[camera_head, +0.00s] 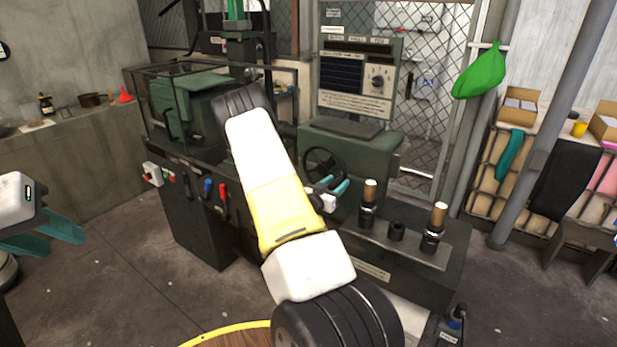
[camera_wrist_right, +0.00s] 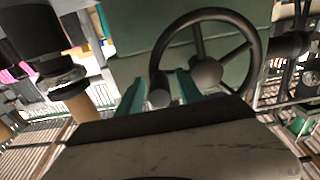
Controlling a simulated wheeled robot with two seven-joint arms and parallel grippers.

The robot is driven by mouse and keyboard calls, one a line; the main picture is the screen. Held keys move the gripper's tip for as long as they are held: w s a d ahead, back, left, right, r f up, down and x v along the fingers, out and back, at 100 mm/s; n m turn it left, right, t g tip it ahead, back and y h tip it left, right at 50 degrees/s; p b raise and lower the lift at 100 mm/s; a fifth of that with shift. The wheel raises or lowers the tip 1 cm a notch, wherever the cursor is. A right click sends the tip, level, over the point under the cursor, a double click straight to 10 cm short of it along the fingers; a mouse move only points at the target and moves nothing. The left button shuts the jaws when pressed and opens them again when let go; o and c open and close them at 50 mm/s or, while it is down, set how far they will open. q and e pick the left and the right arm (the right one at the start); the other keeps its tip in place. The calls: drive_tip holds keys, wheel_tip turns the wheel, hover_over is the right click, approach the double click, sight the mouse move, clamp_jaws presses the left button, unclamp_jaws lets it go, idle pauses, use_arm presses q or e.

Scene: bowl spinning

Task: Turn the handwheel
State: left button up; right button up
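The black handwheel (camera_head: 324,166) is on the front of the green machine in the head view. In the right wrist view the handwheel (camera_wrist_right: 206,72) shows its rim, spokes and round hub. A short dark handle (camera_wrist_right: 160,89) sits at its rim. My right gripper (camera_head: 333,188) is at the wheel's lower right in the head view. In the right wrist view its teal fingers (camera_wrist_right: 159,98) stand apart on either side of the handle, with gaps visible, so it looks open. My left gripper (camera_head: 62,241) is at the left edge, open and empty, far from the wheel.
Wooden-topped black holders (camera_head: 369,192) stand on the machine's ledge right of the wheel. A glass-guarded machine (camera_head: 190,105) with red and blue switches is to the left. A control panel (camera_head: 358,75) rises behind. The floor at left is clear.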

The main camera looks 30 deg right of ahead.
clamp_jaws()
idle(1.2)
